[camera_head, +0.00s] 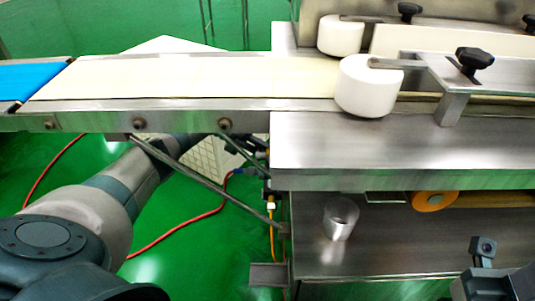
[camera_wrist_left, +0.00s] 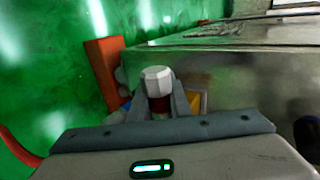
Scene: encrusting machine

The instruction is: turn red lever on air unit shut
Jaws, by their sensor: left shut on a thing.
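In the left wrist view my left gripper (camera_wrist_left: 158,106) is shut, with a dark red piece between its fingers that I take for the red lever (camera_wrist_left: 160,102). A white faceted cap (camera_wrist_left: 158,79) shows just beyond the fingertips. The air unit is mostly hidden behind the gripper, and the lever's angle cannot be read. In the head view my left arm reaches under the conveyor. Part of the air unit (camera_head: 268,187) shows dark below the machine's edge, and the left fingers cannot be made out there.
The conveyor (camera_head: 170,82) and a slanted brace (camera_head: 195,175) lie above and beside my left arm. A red hose (camera_head: 190,222) lies on the green floor. An orange-red bar (camera_wrist_left: 103,68) stands left of my left fingers.

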